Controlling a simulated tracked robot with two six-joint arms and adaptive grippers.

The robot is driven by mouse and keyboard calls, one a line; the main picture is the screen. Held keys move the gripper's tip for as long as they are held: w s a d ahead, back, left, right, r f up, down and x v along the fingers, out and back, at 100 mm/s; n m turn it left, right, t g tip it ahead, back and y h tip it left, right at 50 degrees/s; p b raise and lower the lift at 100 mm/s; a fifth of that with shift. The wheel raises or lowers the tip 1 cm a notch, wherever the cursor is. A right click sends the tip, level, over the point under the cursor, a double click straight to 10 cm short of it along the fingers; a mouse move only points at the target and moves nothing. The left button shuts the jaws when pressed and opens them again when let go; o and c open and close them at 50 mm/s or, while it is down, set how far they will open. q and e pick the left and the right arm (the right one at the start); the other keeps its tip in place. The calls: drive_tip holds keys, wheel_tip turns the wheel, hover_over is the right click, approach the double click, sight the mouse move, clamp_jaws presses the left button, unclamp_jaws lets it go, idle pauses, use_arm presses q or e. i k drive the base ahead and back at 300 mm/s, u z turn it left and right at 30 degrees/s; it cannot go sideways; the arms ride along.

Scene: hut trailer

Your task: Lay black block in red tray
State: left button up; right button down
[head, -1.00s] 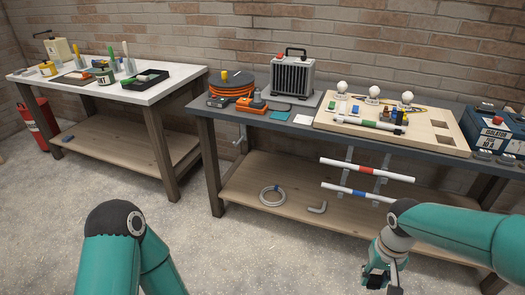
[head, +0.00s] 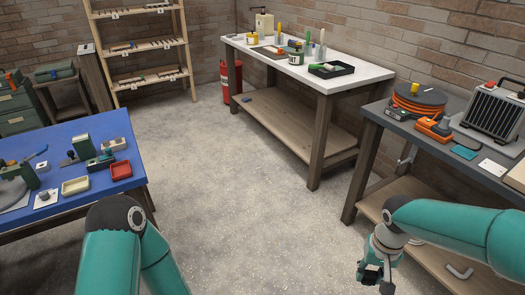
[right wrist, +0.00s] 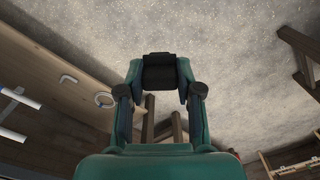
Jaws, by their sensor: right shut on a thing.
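The red tray (head: 121,170) is a small open tray near the right edge of the blue table at the left of the head view. My right gripper (head: 374,277) is low on the right in the head view, above the floor and far from the tray. In the right wrist view my right gripper (right wrist: 160,85) is shut on the black block (right wrist: 160,72), which sits between its fingertips.
The blue table (head: 80,135) also carries a cream tray (head: 75,186), a wooden box (head: 114,144) and green tools. A white-topped bench (head: 300,70) stands at the back and a dark workbench (head: 440,145) at the right. Open floor (head: 235,200) lies between them.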

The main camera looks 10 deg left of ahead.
sight(120, 172)
drive_tip(key=z, duration=0.65)
drive_tip(key=i, duration=0.15)
drive_tip(key=u, duration=1.85)
